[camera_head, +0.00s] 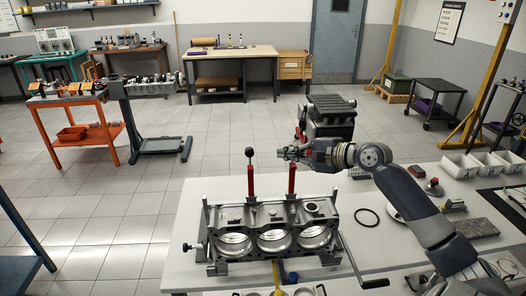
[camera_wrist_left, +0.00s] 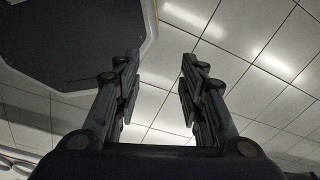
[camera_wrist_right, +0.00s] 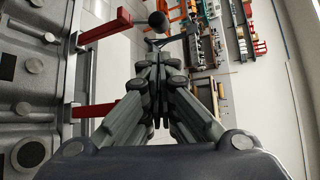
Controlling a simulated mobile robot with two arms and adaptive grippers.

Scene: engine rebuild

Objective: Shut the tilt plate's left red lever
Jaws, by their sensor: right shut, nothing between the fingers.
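The tilt plate (camera_head: 215,268) holds a grey engine block (camera_head: 272,214) on the white bench. Its left red lever (camera_head: 251,180) stands upright with a black ball on top. The right red lever (camera_head: 291,179) also stands upright; its top is hidden behind my right gripper. My right gripper (camera_head: 283,153) is shut and empty, its tips pointing left toward the left lever's ball, with a gap between. In the right wrist view the left lever (camera_wrist_right: 107,27) is beyond the shut fingertips (camera_wrist_right: 158,67), and the nearer right lever (camera_wrist_right: 93,111) is beside the fingers. My left gripper (camera_wrist_left: 160,65) is open and empty.
A black ring (camera_head: 368,217) and a crank handle (camera_head: 362,262) are right of the block. White bins (camera_head: 458,166) stand at the bench's right. A dark machine (camera_head: 328,115) stands behind the bench.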

